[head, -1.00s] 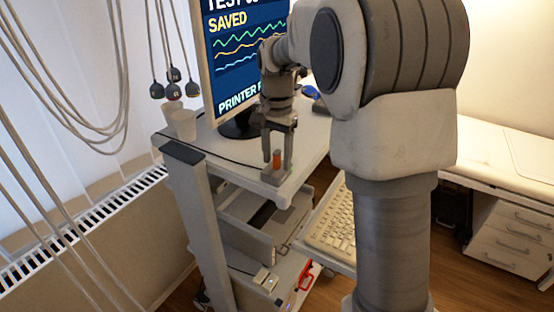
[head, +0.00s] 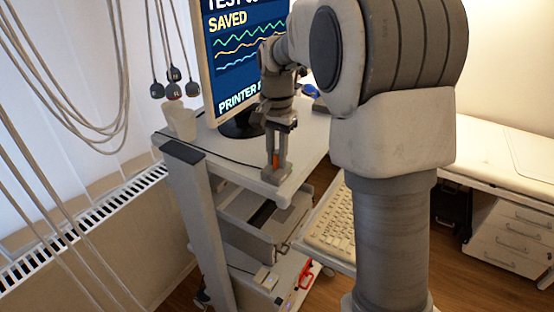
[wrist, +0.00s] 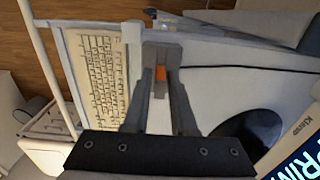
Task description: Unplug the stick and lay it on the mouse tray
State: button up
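The stick (head: 275,161) is a small orange-red piece at the near corner of the cart's top. It also shows in the wrist view (wrist: 160,73). My gripper (head: 277,168) points down over that corner, and its fingers are closed in on the stick from both sides. Most of the stick is hidden between the fingers; its lower end and the socket cannot be made out. In the wrist view, my gripper (wrist: 161,72) has the orange piece between its tips. I cannot clearly pick out a mouse tray or a mouse in either view.
A keyboard (head: 333,222) lies on a lower shelf right of the cart. The monitor (head: 237,60) and a white cup (head: 181,122) stand on the cart top (head: 225,145). An open drawer (head: 250,225) sits below. Cables (head: 100,70) hang at left.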

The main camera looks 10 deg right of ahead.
aim_at(277, 151)
grip_shut()
jog(key=shift+r, duration=0.15)
dwell(1.0)
jog(key=shift+r+p, duration=2.55)
jog(key=shift+r, duration=0.35)
